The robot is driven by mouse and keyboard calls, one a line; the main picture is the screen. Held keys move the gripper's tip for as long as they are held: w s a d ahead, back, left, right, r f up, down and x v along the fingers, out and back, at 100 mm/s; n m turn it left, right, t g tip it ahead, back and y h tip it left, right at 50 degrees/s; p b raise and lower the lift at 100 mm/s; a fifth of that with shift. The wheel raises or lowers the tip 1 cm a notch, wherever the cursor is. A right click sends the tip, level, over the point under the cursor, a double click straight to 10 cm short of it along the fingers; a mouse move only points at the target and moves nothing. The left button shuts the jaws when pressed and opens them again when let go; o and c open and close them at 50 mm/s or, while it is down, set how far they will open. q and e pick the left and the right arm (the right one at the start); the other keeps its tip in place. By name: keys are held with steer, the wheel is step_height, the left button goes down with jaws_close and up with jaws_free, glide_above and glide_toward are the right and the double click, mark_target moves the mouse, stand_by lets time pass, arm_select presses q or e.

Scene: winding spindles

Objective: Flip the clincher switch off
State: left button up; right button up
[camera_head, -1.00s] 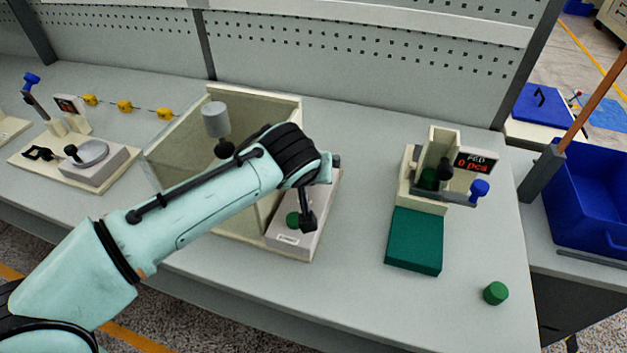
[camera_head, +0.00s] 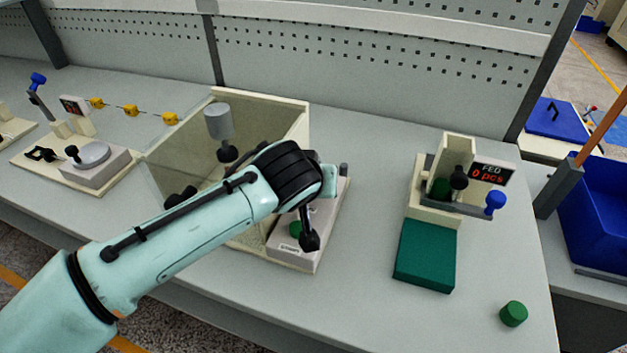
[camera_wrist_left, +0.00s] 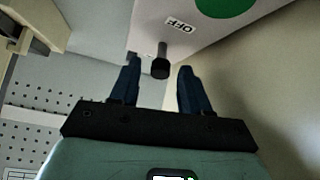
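The clincher, a grey box (camera_head: 290,249) with a green button (camera_head: 295,229), stands on a pale base at the right end of a clear-walled enclosure. My left arm crosses in front of it, and its gripper is hidden in the head view. In the left wrist view my left gripper (camera_wrist_left: 160,72) is open, with two dark fingers apart. A short switch lever with a black end (camera_wrist_left: 160,67) appears in the gap between the fingertips; contact cannot be seen. An "OFF" label (camera_wrist_left: 181,25) is beside the lever on the grey face. My right gripper is not in view.
A feeder (camera_head: 450,185) with a "FED 0 pcs" display and a green block (camera_head: 425,256) stand to the right. A green cylinder (camera_head: 513,313) sits near the front edge. The clear enclosure (camera_head: 272,128) is close behind my arm. A blue bin (camera_head: 592,215) is at far right.

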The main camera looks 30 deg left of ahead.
arm_select(q)
steer(key=shift+s+d+r, duration=0.15)
steer(key=shift+s+r, duration=0.15)
steer(key=shift+r, duration=0.15)
steer(key=p+v, duration=0.1)
steer(key=v, duration=0.2)
steer(key=shift+s+r, duration=0.1)
steer(key=shift+r, duration=0.05)
steer(key=p+v, duration=0.2)
steer(key=v, duration=0.7)
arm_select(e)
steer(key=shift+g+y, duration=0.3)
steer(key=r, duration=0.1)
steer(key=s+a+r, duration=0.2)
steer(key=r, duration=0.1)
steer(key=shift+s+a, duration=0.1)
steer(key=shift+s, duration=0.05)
arm_select(q)
steer(key=shift+d, duration=0.1)
